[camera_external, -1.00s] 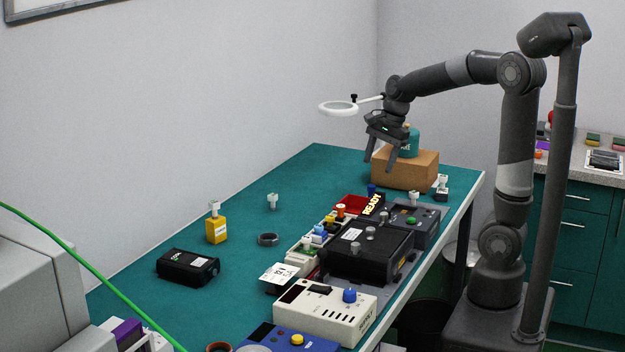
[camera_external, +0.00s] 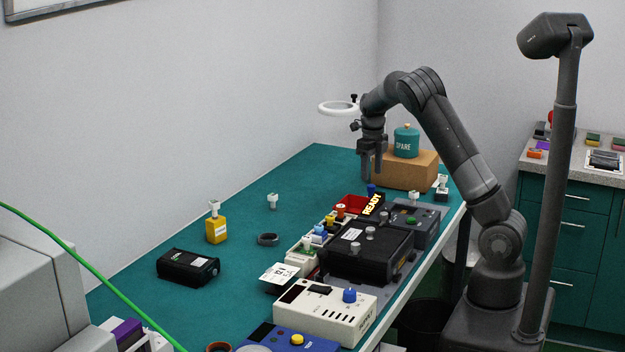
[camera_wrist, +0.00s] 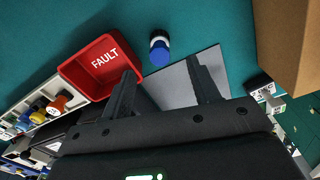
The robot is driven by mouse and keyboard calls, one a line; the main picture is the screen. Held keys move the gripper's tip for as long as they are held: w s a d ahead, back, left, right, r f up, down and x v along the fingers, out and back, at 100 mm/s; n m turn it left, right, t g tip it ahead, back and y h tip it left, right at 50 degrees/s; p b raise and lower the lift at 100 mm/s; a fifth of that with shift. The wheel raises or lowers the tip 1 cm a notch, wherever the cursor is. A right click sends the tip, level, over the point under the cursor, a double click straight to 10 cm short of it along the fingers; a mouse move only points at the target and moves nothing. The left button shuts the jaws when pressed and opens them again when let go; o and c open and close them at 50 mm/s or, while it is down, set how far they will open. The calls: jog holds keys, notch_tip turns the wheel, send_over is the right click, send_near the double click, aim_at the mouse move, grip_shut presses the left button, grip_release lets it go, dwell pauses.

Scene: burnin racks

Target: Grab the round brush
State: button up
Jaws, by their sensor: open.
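A small round upright piece with a blue top and a black and white body, which looks like the round brush (camera_wrist: 159,50), stands on the green bench in the wrist view. Its blue part also shows in the external view (camera_external: 371,190), just below my gripper (camera_external: 371,178). In the wrist view my gripper (camera_wrist: 160,74) points down with its two fingers apart and nothing between them. The piece lies just beyond the fingertips, roughly centred between them. I cannot make out any bristles.
A red FAULT bin (camera_wrist: 100,66) sits close to the left finger. A cardboard box (camera_external: 418,170) with a teal SPARE canister (camera_external: 406,142) stands behind on the right.

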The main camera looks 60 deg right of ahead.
aim_at(367, 195)
notch_tip(367, 195, down, 10)
jog(key=shift+r, duration=0.25)
jog(key=c, duration=1.1)
